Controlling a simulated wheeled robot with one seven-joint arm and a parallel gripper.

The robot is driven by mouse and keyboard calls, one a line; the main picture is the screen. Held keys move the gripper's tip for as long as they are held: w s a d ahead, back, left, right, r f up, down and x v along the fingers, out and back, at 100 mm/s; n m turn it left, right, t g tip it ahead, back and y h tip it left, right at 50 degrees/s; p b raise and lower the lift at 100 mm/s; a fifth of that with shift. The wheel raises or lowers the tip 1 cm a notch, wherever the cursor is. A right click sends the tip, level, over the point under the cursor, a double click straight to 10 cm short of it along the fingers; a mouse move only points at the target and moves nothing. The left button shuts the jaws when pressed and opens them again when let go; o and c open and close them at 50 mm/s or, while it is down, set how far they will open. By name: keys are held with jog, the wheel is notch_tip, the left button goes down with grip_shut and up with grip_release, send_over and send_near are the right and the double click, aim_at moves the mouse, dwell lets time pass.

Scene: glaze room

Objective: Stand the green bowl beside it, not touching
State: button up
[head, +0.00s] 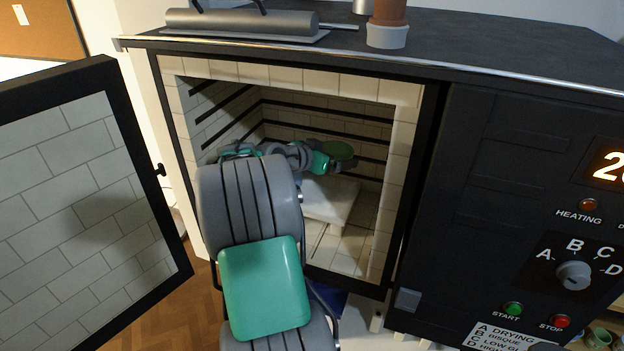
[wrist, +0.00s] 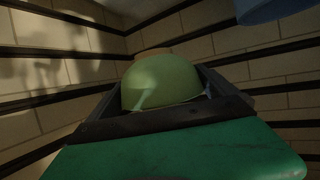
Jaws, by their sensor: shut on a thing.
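The green bowl (head: 338,150) is inside the open kiln, at the end of my arm. My gripper (head: 342,164) is shut on it and holds it up above the pale kiln shelf (head: 330,203). In the wrist view the bowl (wrist: 160,82) sits between the dark fingers of my gripper (wrist: 165,100), its rounded side showing. A blue thing (wrist: 268,9) shows only in part at the top right of the wrist view, apart from the bowl. A tan edge (wrist: 152,52) shows just behind the bowl; I cannot tell what it is.
The kiln door (head: 75,205) stands open at the left. Brick walls with dark ribs surround my arm, and the control panel (head: 545,240) is at the right. The visible shelf part looks bare.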

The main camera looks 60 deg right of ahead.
notch_tip(320, 180, down, 10)
jog(key=o, duration=1.2)
jog(key=shift+f, duration=0.1)
jog(key=shift+o, duration=0.4)
